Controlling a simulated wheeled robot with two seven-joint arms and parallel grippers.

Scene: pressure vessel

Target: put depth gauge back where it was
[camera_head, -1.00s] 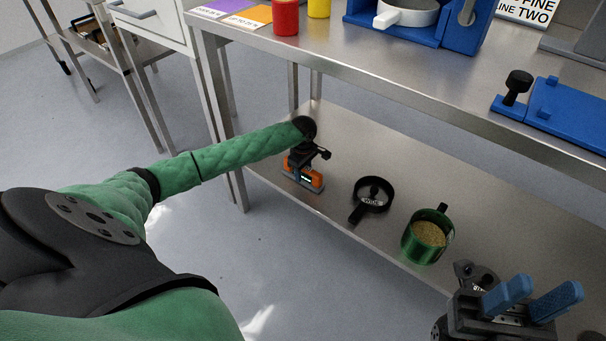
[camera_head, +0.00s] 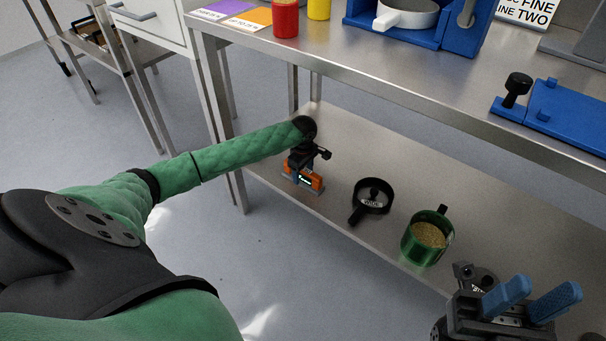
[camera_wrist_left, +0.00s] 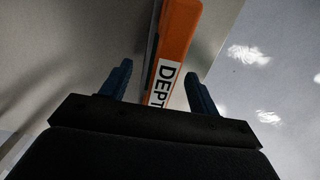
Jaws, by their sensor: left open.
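The depth gauge (camera_head: 315,182), orange with a small display and a grey base, is on the lower steel shelf near its left end. In the left wrist view the orange gauge (camera_wrist_left: 175,50), its label reading "DEPT", lies beyond the gap between my blue fingers. My left gripper (camera_head: 298,176) is right at the gauge, open, with a gap on each side of it in the wrist view. The gripper partly hides the gauge in the head view; contact cannot be told. My right gripper (camera_head: 532,298) is at the lower right, its blue fingers apart and nothing visible between them.

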